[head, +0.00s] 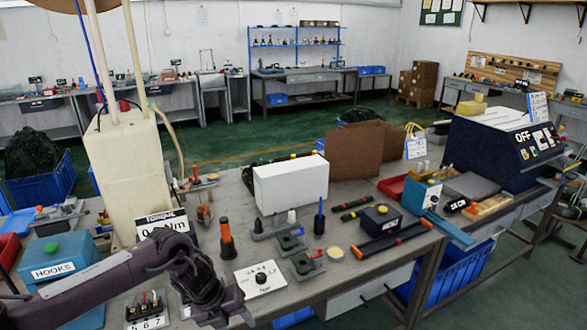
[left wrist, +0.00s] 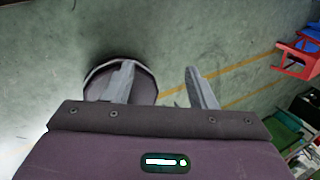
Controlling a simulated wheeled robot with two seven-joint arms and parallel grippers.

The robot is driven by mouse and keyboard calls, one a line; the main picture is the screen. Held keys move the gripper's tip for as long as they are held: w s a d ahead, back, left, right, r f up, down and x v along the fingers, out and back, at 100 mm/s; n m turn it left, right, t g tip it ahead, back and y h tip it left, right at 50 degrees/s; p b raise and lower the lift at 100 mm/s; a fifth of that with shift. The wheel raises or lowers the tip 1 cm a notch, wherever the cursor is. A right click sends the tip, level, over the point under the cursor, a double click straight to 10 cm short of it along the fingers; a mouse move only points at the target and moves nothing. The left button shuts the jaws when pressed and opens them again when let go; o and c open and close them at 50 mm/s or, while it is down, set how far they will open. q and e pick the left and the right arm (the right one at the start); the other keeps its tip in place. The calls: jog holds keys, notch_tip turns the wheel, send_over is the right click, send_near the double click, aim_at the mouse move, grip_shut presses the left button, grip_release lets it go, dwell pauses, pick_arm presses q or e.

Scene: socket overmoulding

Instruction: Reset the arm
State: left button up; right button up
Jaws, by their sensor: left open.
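My left arm comes in from the left in the head view, and its dark wrist and gripper end (head: 215,292) hang over the front edge of the workbench (head: 345,270). The fingers are hard to make out there. In the left wrist view my left gripper (left wrist: 160,78) has two grey fingers spread wide apart, with nothing between them. Below the fingers is green floor (left wrist: 225,40) with a yellow line. A round dark object (left wrist: 146,82) shows behind the left finger; I cannot tell what it is. My right gripper is in neither view.
A white block (head: 290,184) stands farther back. A red object (left wrist: 300,52) shows at the wrist view's right.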

pick_arm(q)
jog(key=d+f+n+t+h, duration=0.2)
jog(key=d+f+n, duration=0.2)
jog(key=f+n, duration=0.3)
jog(key=d+f+n+t+h, duration=0.15)
jog(key=d+f+n, duration=0.3)
jog(key=f, duration=0.55)
jog(key=s+a+f+n+y, duration=0.1)
jog(key=s+a+f+n, duration=0.1)
jog(key=f+n, duration=0.25)
jog(key=s+a+f+n, duration=0.3)
jog(key=f, duration=0.3)
jog(key=s+a+f+n+y, duration=0.2)
jog(key=s+a+f+n, duration=0.2)
jog(key=s+f, duration=0.4)
jog(key=s+a+f+n+y, duration=0.2)
jog(key=s+a+f+n, duration=0.3)
jog(key=s, duration=0.6)
jog(key=s+a+f+n+g+y, duration=0.1)
jog(key=s+a+f, duration=0.1)
jog(key=s, duration=0.8)
jog(key=s+a+f+n+g+y+b, duration=0.1)
jog(key=s+f, duration=0.3)
jog(key=s, duration=0.6)
jog(key=shift+s+a+f+n+g, duration=0.25)
jog(key=shift+a+n+g, duration=0.25)
jog(key=shift+n+g, duration=0.3)
